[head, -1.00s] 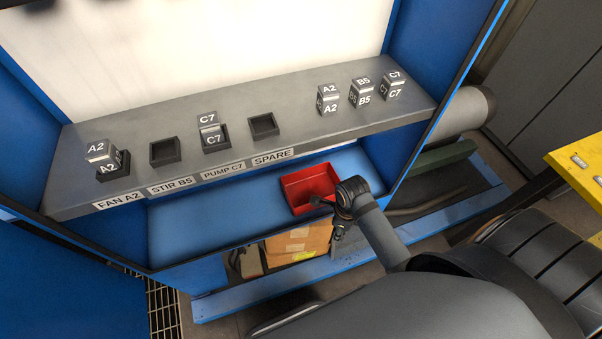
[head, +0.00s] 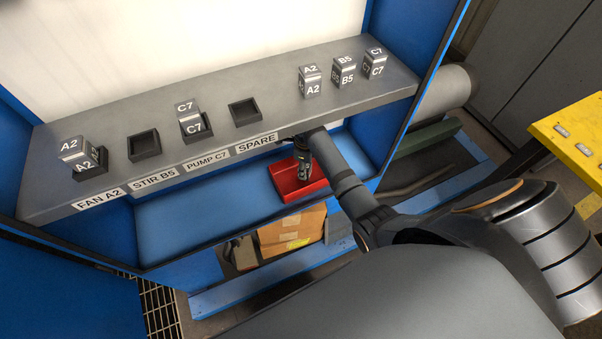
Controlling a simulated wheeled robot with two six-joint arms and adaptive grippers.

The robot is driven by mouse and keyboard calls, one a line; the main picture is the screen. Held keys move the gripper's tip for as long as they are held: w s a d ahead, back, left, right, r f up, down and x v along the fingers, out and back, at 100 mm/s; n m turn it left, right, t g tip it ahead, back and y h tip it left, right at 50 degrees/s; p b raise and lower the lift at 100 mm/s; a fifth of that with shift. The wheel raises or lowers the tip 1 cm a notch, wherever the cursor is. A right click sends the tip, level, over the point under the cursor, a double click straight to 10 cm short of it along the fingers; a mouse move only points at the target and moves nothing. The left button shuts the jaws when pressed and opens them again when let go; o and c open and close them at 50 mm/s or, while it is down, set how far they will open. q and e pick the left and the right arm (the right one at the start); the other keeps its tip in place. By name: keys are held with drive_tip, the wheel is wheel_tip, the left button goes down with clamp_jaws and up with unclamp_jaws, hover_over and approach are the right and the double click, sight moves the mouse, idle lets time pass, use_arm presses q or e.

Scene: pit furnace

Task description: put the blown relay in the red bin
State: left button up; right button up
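The red bin (head: 286,183) sits on the blue lower ledge, below the SPARE end of the grey shelf. My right arm reaches in from the right, and its dark gripper (head: 303,168) is over the bin, hiding part of it. I cannot tell whether its fingers are open or hold a relay. The STIR B5 socket (head: 144,146) is empty, and so is the SPARE socket (head: 245,111). An A2 relay (head: 74,151) stands in the FAN A2 socket and a C7 relay (head: 188,110) in the PUMP C7 socket. No relay is clearly visible in the bin. My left gripper is not in view.
Loose relays A2 (head: 311,81), B5 (head: 345,71) and C7 (head: 375,62) stand on the shelf's right end. The grey shelf (head: 222,130) overhangs the ledge. Blue cabinet walls close both sides. The blue ledge (head: 190,215) is clear left of the bin.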

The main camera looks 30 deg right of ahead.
drive_tip(key=shift+w, duration=1.1)
drive_tip(key=shift+w+f+b, duration=0.2)
drive_tip(key=shift+f+b, duration=0.15)
drive_tip(key=shift+f, duration=0.85)
drive_tip(key=shift+f+b, duration=0.45)
drive_tip(key=shift+f, duration=1.55)
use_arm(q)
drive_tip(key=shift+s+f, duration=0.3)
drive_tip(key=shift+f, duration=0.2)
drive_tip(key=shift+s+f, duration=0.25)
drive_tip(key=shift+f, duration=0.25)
use_arm(e)
drive_tip(key=shift+w+f, duration=0.15)
drive_tip(key=shift+f, duration=0.15)
drive_tip(key=shift+f, duration=0.1)
drive_tip(key=o, duration=1.2)
